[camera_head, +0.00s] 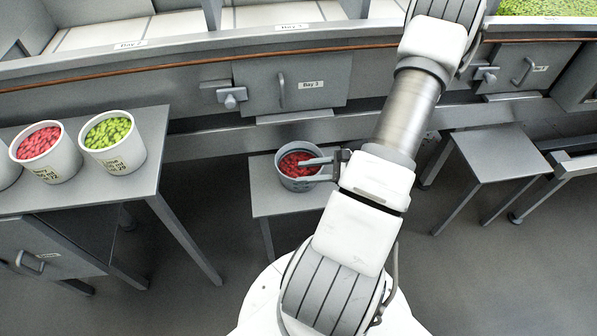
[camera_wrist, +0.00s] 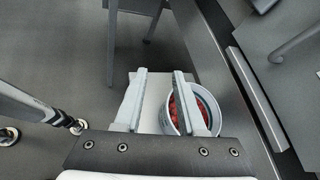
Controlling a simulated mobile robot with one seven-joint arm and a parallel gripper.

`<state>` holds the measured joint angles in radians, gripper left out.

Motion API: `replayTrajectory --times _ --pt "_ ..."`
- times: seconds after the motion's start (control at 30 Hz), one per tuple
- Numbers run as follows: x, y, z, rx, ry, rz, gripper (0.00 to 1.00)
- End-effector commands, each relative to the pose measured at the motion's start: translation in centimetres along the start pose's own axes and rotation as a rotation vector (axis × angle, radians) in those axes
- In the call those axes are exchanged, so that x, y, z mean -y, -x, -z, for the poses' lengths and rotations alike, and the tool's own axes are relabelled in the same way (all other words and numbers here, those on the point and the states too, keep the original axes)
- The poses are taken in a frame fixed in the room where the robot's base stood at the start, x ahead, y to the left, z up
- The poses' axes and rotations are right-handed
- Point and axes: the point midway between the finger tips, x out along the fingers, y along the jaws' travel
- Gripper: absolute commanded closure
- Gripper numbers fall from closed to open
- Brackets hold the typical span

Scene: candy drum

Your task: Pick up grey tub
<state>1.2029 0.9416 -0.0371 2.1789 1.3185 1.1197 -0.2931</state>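The grey tub (camera_head: 301,184) holds red candies and stands upright on a small grey stand (camera_head: 265,203) below the Day 3 hatch. My gripper (camera_head: 305,171) reaches in from the tub's right side in the head view. It is open, with its two fingers apart. In the wrist view the gripper (camera_wrist: 159,76) has one finger across the tub (camera_wrist: 214,108) and its red contents, and the other finger off to the left over the bare stand (camera_wrist: 152,118). I cannot tell whether the finger is inside the tub or above it. Part of the tub is hidden behind that finger.
A grey table (camera_head: 90,195) at the left bears a white tub of red candies (camera_head: 50,170) and one of green candies (camera_head: 115,158). A grey machine with the Day 3 hatch (camera_head: 310,70) runs along the back. An empty stand (camera_head: 490,150) is at the right.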

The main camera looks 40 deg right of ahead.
Motion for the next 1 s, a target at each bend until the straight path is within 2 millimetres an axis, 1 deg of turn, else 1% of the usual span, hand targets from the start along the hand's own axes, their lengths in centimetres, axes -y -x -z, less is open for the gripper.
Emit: replayTrajectory --times 0.03,0.1,0.2,0.3,0.43,0.53,0.9,1.0 --pt "-0.3 0.2 2.2 0.007 -0.078 0.069 0.60" --pt "-0.5 0.5 4.5 0.013 -0.163 0.156 0.60" --pt "-0.7 0.9 7.2 0.016 -0.259 0.262 0.60" --pt "-1.0 1.3 9.0 0.016 -0.323 0.332 0.60" --pt "-1.2 1.2 10.1 0.017 -0.360 0.375 0.60" --pt "-0.8 0.2 10.3 0.018 -0.364 0.379 0.60" --pt "2.0 -7.1 10.8 0.018 -0.362 0.376 0.60" --pt "2.6 -8.6 10.8 0.016 -0.362 0.376 0.60"
